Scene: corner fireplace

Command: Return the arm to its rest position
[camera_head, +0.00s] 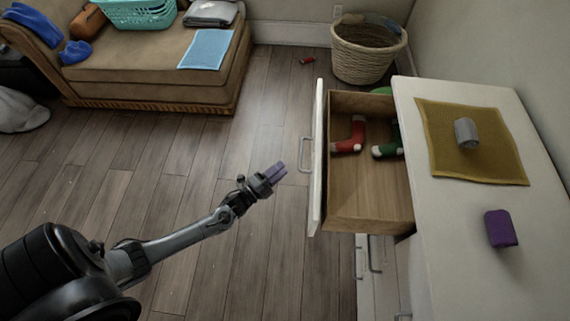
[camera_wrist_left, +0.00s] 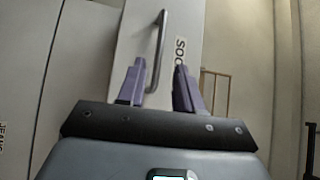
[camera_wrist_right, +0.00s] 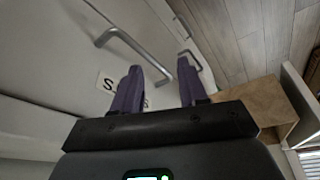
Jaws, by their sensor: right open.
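My left arm reaches in from the lower left in the head view, with its gripper (camera_head: 278,171) over the floor, just left of the open drawer's front (camera_head: 318,165). The purple fingers of the left gripper (camera_wrist_left: 159,66) stand apart with nothing between them. Beyond them is the drawer's bar handle (camera_wrist_left: 157,50), beside a label partly reading "SOC". A small gap shows between fingertips and handle in the head view. My right gripper (camera_wrist_right: 158,75) is open and empty, facing a white front with a bar handle (camera_wrist_right: 135,45) and a partly hidden label. The right arm is outside the head view.
The pulled-out drawer (camera_head: 355,190) holds a red sock (camera_head: 352,137) and a green sock (camera_head: 388,149). The white dresser top (camera_head: 470,260) bears a mustard cloth (camera_head: 455,115), a grey roll (camera_head: 466,133) and a purple roll (camera_head: 500,228). A wicker basket (camera_head: 368,55) stands behind.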

